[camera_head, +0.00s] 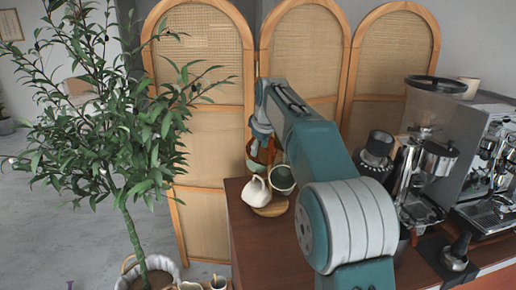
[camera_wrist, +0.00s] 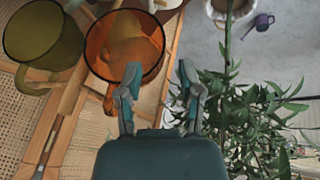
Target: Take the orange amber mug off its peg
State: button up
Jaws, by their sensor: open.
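The orange amber mug (camera_wrist: 125,40) is see-through and shows at the upper middle of the wrist view, its open mouth towards the camera. Its handle (camera_wrist: 109,98) sticks out at the lower left of the rim. My gripper (camera_wrist: 160,76) is open and empty. Its left finger overlaps the mug's lower rim beside the handle; I cannot tell whether they touch. The right finger is clear of the mug. In the head view, my gripper (camera_head: 262,132) is small and partly hidden above the mug stand (camera_head: 270,209). The peg is hidden.
An olive-green mug (camera_wrist: 38,38) hangs left of the amber one. A white mug (camera_head: 256,193) and a green mug (camera_head: 283,178) are at the stand. A leafy potted tree (camera_head: 110,120) stands left, a rattan screen (camera_head: 205,130) behind, and a coffee machine (camera_head: 490,150) right.

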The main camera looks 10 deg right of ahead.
aim_at(257, 157)
jog(key=x, duration=0.5)
jog(key=shift+f, duration=0.15)
grip_shut()
